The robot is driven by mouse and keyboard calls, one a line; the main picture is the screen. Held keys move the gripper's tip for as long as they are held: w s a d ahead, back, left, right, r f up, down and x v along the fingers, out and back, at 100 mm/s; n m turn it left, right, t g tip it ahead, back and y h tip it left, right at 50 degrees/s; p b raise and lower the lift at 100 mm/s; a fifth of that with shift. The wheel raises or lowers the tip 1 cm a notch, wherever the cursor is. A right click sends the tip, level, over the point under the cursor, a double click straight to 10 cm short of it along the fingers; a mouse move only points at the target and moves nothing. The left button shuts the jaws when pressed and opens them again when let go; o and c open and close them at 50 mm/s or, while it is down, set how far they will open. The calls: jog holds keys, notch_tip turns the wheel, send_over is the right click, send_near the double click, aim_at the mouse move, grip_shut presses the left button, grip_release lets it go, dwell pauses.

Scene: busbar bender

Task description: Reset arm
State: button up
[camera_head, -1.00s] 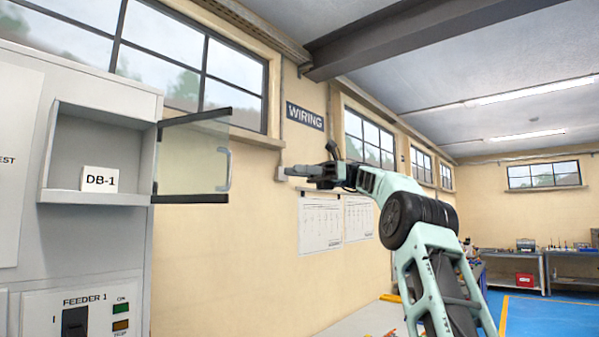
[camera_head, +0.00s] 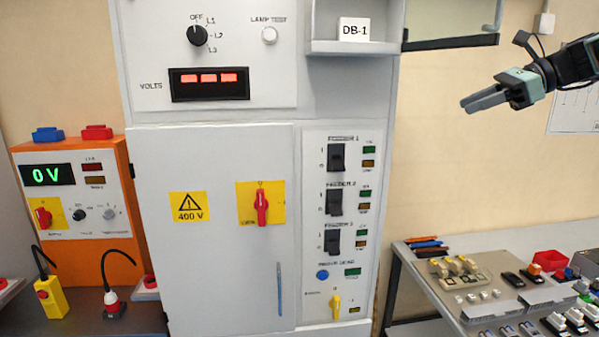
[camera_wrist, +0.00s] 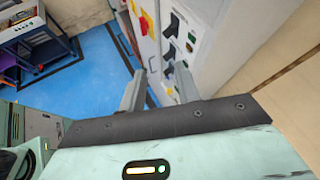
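My gripper (camera_head: 484,100) is at the upper right of the head view, pointing left, in front of the beige wall and to the right of the grey cabinet. In the wrist view my gripper (camera_wrist: 155,90) shows two grey fingers with a gap between them. Nothing is held between them, and they touch nothing. The arm behind it runs out of the head view at the right edge.
The grey cabinet (camera_head: 215,150) has switches, a red handle (camera_head: 262,205) and an open glass door (camera_head: 450,22) at top right. An orange test unit (camera_head: 75,215) stands left. A bench (camera_head: 425,290) with small parts is lower right. Blue floor (camera_wrist: 90,80) is clear.

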jog(key=s+a+f+n+g+h, duration=0.1)
jog(key=s+a+f+n+h, duration=0.15)
jog(key=f, duration=0.35)
jog(key=s+a+f+n+g+h, duration=0.1)
jog(key=a+f, duration=0.2)
jog(key=f, duration=0.2)
jog(key=s+a+f+n+h, duration=0.3)
jog(key=s+f+n+h, duration=0.5)
jog(key=s+f+n, duration=1.05)
jog(key=s+a+f+n+g+b, duration=0.3)
jog(key=s+a+f+n+b, duration=0.3)
jog(key=s+a+f+b, duration=0.8)
jog(key=s+a+b, duration=0.1)
jog(key=a, duration=0.3)
jog(key=shift+s+a+f+n+y+b, duration=0.15)
jog(key=shift+s+f+n+y+b, duration=0.15)
jog(key=shift+y, duration=0.05)
